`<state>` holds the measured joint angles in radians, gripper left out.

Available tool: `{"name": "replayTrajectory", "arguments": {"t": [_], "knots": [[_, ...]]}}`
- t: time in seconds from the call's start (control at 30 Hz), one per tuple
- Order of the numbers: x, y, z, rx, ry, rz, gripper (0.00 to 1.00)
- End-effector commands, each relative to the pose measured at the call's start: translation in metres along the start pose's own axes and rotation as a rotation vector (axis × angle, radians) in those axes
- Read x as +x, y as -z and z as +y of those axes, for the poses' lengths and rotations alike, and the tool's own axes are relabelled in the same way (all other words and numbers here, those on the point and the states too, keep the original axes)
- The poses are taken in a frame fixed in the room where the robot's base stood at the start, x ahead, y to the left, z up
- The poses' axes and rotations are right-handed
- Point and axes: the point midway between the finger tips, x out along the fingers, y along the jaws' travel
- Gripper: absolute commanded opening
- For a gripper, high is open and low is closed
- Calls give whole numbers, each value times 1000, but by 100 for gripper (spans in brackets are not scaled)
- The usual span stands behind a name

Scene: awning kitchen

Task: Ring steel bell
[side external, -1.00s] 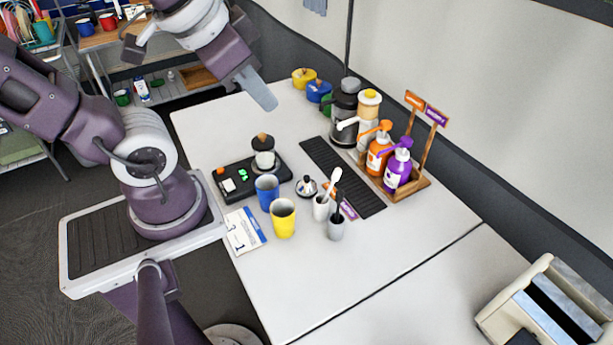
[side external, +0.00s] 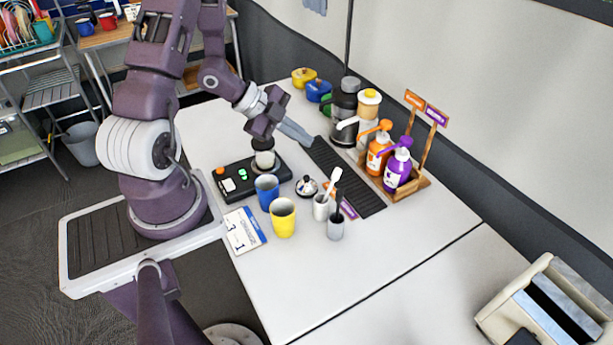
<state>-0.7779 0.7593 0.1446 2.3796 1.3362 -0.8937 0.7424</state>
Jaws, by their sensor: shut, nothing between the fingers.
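The steel bell (side external: 306,186) is a small silvery dome with a dark top. It sits on the white table, right of the blue cup (side external: 267,190) and left of the white holder with a white-handled utensil (side external: 322,205). My gripper (side external: 308,141) is shut and empty. Its fingers point right and slightly down, above the table behind the bell and near the dark slatted mat (side external: 345,180). The gripper is apart from the bell, and nothing covers the bell.
A black device (side external: 238,180) holding a jar stands left of the bell, with a yellow cup (side external: 283,220) in front. A grey holder (side external: 336,226) stands close by. Pump bottles (side external: 398,167) in a wooden rack and a dark press (side external: 345,110) stand right.

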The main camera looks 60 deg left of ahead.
Motion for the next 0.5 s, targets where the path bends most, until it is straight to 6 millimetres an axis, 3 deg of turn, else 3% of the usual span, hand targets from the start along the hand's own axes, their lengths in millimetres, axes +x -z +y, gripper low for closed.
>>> {"name": "replayTrajectory", "arguments": {"t": [0.33, 0.5], "knots": [[2, -1, 1, -1, 0, 2, 0], [16, -11, 12, -4, -3, 2, 0]]}}
